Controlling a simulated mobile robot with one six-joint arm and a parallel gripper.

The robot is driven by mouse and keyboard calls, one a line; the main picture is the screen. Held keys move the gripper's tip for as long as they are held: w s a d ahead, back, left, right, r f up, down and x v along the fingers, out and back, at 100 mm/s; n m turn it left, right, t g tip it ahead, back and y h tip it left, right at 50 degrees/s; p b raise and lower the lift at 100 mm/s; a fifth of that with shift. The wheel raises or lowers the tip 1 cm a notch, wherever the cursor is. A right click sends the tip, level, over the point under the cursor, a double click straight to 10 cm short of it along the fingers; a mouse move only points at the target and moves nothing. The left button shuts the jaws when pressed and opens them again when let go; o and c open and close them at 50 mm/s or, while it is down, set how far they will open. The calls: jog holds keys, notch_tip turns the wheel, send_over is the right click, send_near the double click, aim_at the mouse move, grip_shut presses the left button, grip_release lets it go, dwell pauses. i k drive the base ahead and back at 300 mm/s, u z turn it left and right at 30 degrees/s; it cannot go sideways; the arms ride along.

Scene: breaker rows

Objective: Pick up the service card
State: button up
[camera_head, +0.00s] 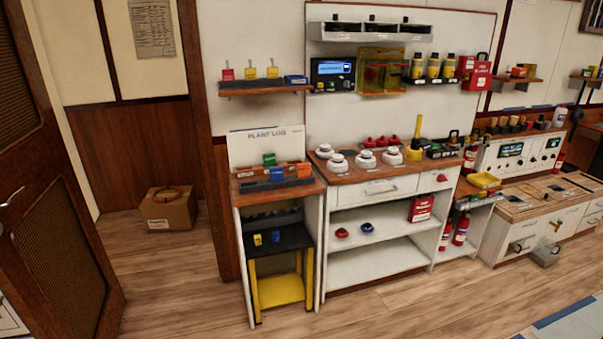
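I cannot pick out a card readable as the service card. A printed paper sheet (152,28) hangs on the wall at the upper left, its text too small to read. A white sign reading PLANT LOG (266,146) stands at the back of the narrow left workbench. In front of it a dark rack (276,186) holds small green, blue and orange items. My gripper is not in view.
A cardboard box (169,208) sits on the floor at the left, near an open brown door (60,190). A white bench (375,238) holds round white devices and red items. A small grey object (546,253) lies low at the right. The front wooden floor is mostly clear.

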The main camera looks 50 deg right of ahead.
aim_at(303, 171)
jog(key=u, duration=0.05)
jog(key=i, duration=1)
jog(key=z, duration=0.05)
